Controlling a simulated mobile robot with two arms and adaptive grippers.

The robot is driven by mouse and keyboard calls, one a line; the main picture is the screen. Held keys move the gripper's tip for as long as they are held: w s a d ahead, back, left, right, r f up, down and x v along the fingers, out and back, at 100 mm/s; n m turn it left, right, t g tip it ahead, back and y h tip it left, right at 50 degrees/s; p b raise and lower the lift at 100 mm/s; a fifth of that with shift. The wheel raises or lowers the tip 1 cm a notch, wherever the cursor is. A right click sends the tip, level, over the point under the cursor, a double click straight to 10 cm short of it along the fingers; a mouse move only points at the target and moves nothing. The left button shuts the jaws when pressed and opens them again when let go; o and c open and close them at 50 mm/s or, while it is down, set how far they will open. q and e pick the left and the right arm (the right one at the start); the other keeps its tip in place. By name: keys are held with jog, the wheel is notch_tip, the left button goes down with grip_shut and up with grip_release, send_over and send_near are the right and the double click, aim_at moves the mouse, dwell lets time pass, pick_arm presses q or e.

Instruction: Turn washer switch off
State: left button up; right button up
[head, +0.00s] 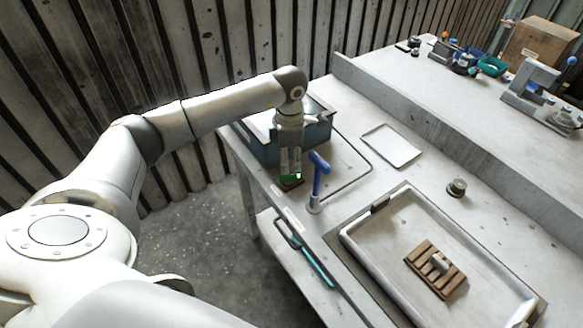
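The washer looks like a dark blue-grey open box (323,131) at the far left end of the bench. A small switch with a green part (291,177) is on the bench in front of it, on a dark base. My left gripper (291,174) points down right at the switch, its fingertips over or against the green part. Its two fingers look close together, but I cannot tell whether they are shut or touching the switch. The gripper hides part of the switch and the washer front. My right gripper is not in view.
A blue-handled upright lever (319,174) stands close right of the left gripper. A large tray (385,232) holds a brown slatted block (425,262). A flat small tray (392,146) and a small round metal part (456,187) lie behind. A slatted wall stands behind the arm.

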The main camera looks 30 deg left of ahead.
aim_at(291, 175)
pick_arm(q)
jog(key=f, duration=0.3)
jog(key=shift+w+f+p, duration=0.15)
jog(key=shift+w+p, duration=0.05)
jog(key=shift+p, duration=0.15)
notch_tip(291, 175, down, 2)
jog(key=shift+f, duration=0.15)
jog(key=shift+w, duration=0.1)
jog(key=shift+c, duration=0.9)
grip_shut()
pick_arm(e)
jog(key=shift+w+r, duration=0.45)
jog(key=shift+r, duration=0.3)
